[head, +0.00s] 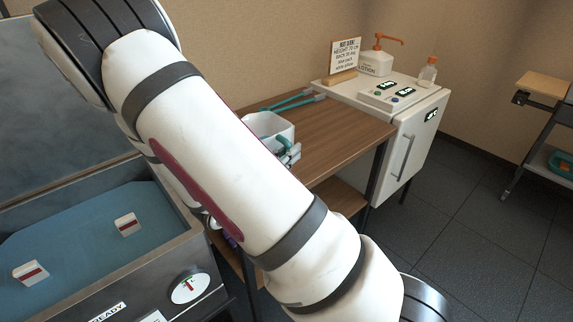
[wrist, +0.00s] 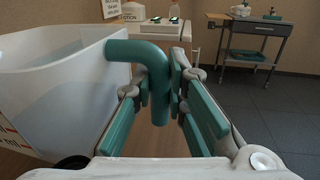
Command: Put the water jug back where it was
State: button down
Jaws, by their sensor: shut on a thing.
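The water jug is a white open-topped vessel (head: 268,124) with a teal handle, over the wooden table in the head view. My gripper (head: 290,156) is at its near right side, partly behind my arm. In the wrist view the jug (wrist: 60,95) fills the left side. Its teal handle (wrist: 150,60) curves down between the fingers of my gripper (wrist: 163,92), which are shut on it. The jug looks about upright. I cannot tell whether its base touches the table; my arm hides its lower part in the head view.
The wooden table (head: 345,133) has bare room right of the jug. Teal-handled tongs (head: 292,101) lie behind it. A white cabinet (head: 405,125) beyond bears a sign (head: 344,58), a lotion bottle (head: 375,64) and a small bottle. A blue water bath (head: 80,235) is left; a cart (head: 545,120) stands right.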

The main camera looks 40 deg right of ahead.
jog(key=shift+w+d+f, duration=0.1)
jog(key=shift+w, duration=0.2)
jog(key=shift+f+b, duration=0.5)
jog(key=shift+f, duration=1.1)
jog(key=shift+f, duration=0.2)
jog(key=c, duration=1.6)
grip_release()
jog(key=shift+r, duration=0.1)
